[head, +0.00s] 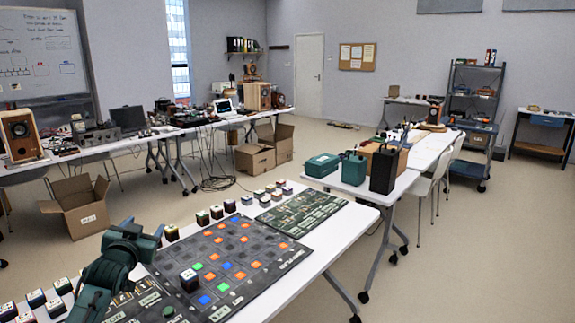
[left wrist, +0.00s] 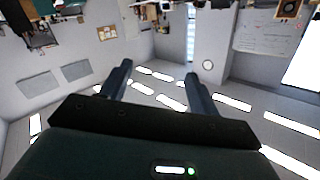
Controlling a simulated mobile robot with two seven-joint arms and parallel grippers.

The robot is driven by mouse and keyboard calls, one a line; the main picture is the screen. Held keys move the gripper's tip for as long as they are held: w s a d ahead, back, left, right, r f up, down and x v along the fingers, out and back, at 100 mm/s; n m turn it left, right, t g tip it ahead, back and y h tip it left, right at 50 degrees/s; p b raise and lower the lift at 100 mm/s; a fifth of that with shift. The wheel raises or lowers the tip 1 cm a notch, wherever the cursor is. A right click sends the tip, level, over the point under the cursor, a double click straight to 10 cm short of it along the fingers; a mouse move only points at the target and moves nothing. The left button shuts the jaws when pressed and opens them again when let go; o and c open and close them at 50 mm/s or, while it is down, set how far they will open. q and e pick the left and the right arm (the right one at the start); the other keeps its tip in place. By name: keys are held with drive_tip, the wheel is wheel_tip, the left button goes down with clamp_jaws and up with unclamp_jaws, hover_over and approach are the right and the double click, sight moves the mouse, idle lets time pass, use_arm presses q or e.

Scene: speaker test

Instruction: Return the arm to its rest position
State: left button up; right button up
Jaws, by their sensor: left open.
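My left arm (head: 105,275) comes in at the lower left of the head view, bent up over the near table's left end. My left gripper (head: 138,236) is at its upper end, above the table and left of the dark board with coloured squares. In the left wrist view my left gripper (left wrist: 157,80) has its two fingers well apart with nothing between them. That view shows the room upside down, with ceiling lights beyond the fingers. My right gripper is in neither view.
The dark board (head: 268,262) lies on the white near table (head: 318,262), with a dark cube (head: 189,280) on it. Several small cubes line the table's back and left. A green board (head: 302,211) lies behind.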

use_arm(q)
drive_tip(key=s+d+f+g+h, duration=0.1)
drive_tip(key=s+d+f, duration=0.2)
drive_tip(key=f, duration=0.3)
drive_tip(key=s+d+f+m+g+h, duration=0.1)
drive_tip(key=s+d+f, duration=0.3)
drive_tip(key=s+f, duration=0.1)
drive_tip(key=s+d+f, duration=0.3)
drive_tip(key=s+f, duration=0.3)
drive_tip(key=shift+s+d+f+g+h, duration=0.15)
drive_tip(key=shift+d+f+g+h, duration=0.15)
drive_tip(key=shift+f+g+h, duration=0.1)
drive_tip(key=s+d+f+g, duration=0.1)
drive_tip(key=s+d+f, duration=0.1)
drive_tip(key=s, duration=0.6)
drive_tip(key=s+d+f+g+h, duration=0.1)
drive_tip(key=s+d+f, duration=0.2)
drive_tip(key=s+d, duration=0.2)
drive_tip(key=s+d+f+g+h, duration=0.1)
drive_tip(key=s+d+f, duration=0.1)
drive_tip(key=s, duration=0.9)
drive_tip(key=shift+s+d+f+g, duration=0.2)
drive_tip(key=shift+s+d+g, duration=0.15)
drive_tip(key=shift+d, duration=0.3)
